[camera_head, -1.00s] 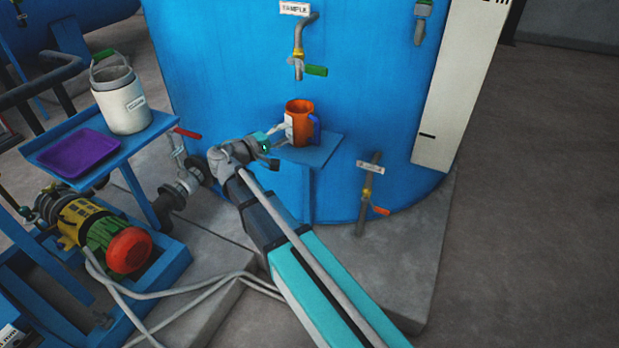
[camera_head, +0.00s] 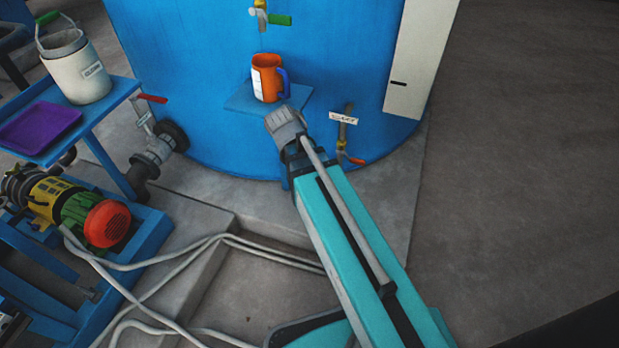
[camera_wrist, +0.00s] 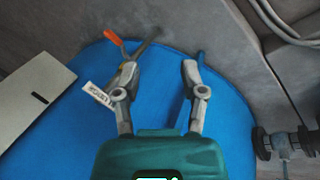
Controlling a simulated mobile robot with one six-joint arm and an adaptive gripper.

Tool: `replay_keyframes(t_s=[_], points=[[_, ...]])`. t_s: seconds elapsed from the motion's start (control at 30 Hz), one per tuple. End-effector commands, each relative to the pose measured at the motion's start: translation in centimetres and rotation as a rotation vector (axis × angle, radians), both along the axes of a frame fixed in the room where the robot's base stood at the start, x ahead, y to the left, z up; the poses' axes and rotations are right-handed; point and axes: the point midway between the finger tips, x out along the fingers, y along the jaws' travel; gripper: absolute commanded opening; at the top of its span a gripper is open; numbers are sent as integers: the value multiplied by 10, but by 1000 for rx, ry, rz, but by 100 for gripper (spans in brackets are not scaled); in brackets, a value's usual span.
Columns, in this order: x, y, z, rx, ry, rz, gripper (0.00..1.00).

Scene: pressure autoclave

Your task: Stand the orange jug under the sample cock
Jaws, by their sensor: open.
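The orange jug (camera_head: 267,82) stands upright on a small blue shelf (camera_head: 292,104) fixed to the blue tank. It has a white label on its left side and a blue handle to the right. The sample cock (camera_head: 261,17) with a green lever is above the jug, cut by the top edge of the head view; the jug appears below its outlet. My gripper (camera_wrist: 160,68) is open and empty in the wrist view, with blue tank wall behind its fingers. In the head view its fingers are hidden behind my wrist, below the shelf. The jug does not show in the wrist view.
Another cock (camera_head: 342,132) with an orange lever and white tag is right of my wrist; it shows near the left finger in the wrist view (camera_wrist: 116,46). At left are a side table with a white bucket (camera_head: 77,75) and purple tray (camera_head: 40,127), a pump (camera_head: 75,205) and hoses.

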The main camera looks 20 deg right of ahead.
Motion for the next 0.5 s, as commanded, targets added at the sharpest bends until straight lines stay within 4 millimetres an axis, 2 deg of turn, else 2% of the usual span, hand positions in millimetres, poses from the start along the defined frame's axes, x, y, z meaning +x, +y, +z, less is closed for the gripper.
replay_keyframes(t_s=[0.03,0.2,0.5], points=[[-13,-1,-4,64,10,-23,54],[-37,6,-12,253,35,-76,54],[-50,13,-14,387,47,-109,54]])
